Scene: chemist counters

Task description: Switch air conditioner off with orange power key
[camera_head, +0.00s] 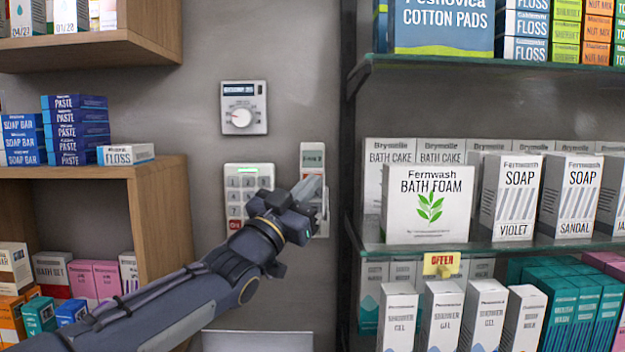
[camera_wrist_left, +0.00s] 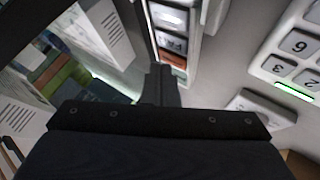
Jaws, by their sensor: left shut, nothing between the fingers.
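A narrow white wall controller (camera_head: 313,155) with a small display hangs on the grey wall, right of the keypad. My left gripper (camera_head: 312,188) is in front of its lower half and hides most of its keys. My right gripper is not in view.
A white keypad (camera_head: 240,182) is just left of the controller, and a dial thermostat (camera_head: 243,107) is above it. Glass shelves (camera_head: 455,246) with boxed goods stand close on the right. A wooden shelf (camera_head: 165,195) is on the left.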

